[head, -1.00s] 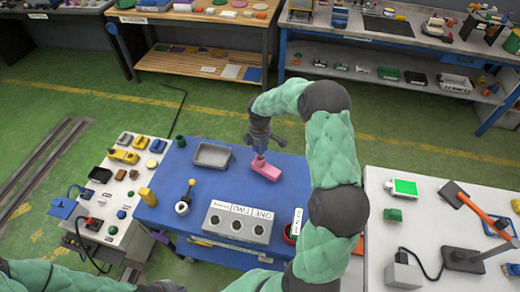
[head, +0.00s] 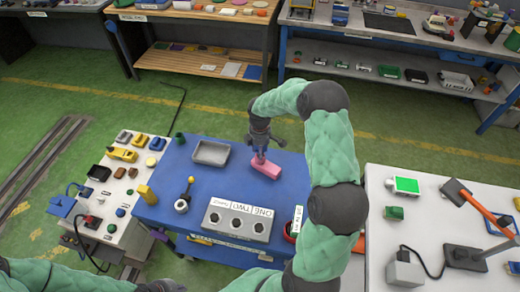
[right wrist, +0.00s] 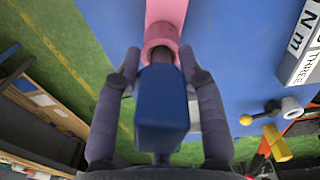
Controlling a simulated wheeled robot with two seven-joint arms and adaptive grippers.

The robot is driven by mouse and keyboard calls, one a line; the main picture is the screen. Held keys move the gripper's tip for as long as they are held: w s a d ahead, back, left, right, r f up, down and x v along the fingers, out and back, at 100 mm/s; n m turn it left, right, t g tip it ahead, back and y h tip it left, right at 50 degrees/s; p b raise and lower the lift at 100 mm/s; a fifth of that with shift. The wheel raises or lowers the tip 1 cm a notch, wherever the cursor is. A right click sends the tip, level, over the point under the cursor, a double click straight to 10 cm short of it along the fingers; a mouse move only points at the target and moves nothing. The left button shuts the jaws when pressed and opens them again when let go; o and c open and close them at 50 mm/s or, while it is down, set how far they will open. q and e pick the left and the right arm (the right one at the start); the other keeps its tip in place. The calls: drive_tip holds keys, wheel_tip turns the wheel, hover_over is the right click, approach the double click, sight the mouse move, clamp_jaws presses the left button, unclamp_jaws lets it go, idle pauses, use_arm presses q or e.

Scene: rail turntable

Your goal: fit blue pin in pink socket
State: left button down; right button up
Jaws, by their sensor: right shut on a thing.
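The pink socket (head: 268,170) lies on the blue table, right of the grey tray. In the right wrist view its round end (right wrist: 160,42) faces the pin. My right gripper (head: 260,148) is over the socket's left end. In the right wrist view it (right wrist: 160,90) is shut on the blue pin (right wrist: 161,110), with a finger on each side. The pin lines up with the socket's round opening; its tip is hidden, and I cannot tell how deep it sits. My left gripper (head: 164,286) shows only as a dark part at the bottom edge; its fingers are unclear.
A grey tray (head: 211,153) and a labelled grey block with holes (head: 238,222) are on the blue table (head: 180,215). Side benches hold several small parts. The table around the socket is clear.

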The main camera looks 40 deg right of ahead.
drive_tip(key=shift+f, duration=0.4)
drive_tip(key=o, duration=1.3)
drive_tip(key=shift+o, duration=0.2)
drive_tip(key=shift+r, duration=0.15)
wheel_tip(320, 180, up, 12)
drive_tip(key=shift+s+a+f, duration=0.1)
drive_tip(key=shift+a, duration=0.05)
